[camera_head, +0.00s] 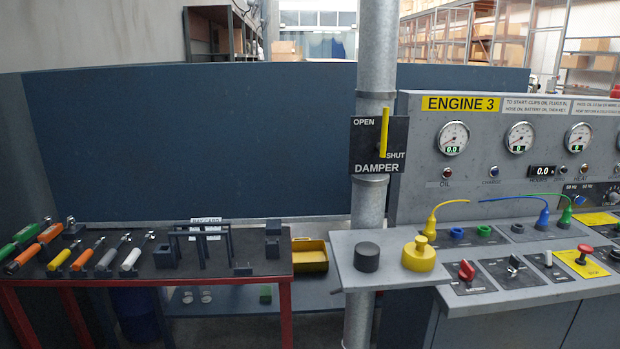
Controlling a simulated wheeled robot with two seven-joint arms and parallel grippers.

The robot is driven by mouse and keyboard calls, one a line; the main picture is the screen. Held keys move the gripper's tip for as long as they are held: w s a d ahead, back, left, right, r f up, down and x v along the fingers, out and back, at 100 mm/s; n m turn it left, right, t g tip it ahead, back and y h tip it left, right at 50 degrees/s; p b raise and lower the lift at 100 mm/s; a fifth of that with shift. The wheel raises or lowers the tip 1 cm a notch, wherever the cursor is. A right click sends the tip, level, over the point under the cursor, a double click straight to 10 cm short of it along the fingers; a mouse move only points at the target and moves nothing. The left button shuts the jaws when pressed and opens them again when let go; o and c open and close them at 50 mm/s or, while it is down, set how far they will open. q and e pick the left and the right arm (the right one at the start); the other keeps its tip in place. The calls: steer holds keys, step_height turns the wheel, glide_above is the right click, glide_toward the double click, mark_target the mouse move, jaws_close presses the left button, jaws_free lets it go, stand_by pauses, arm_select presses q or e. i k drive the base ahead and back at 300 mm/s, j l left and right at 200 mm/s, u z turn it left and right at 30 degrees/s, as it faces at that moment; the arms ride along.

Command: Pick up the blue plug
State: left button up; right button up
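The blue plug (543,217) stands upright on the sloped grey panel, with a blue cable running up and left from its top. A green plug (566,215) stands just right of it, and a yellow plug (431,227) stands further left. Between them are a blue-ringed socket (457,233), a green-ringed socket (484,231) and a dark socket (517,228). Whether the blue plug sits in a socket or a holder is too small to tell. Neither of my grippers is in view.
A grey shelf (343,265) in front bears a black cylinder (367,257) and a yellow knobbed cap (419,255). A vertical pipe (372,210) carries the damper lever (384,133). Switches, including a red one (466,270), sit below the sockets. A tool bench (255,268) stands left.

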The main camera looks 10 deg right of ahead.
mark_target(544, 214)
steer(key=z, duration=1.55)
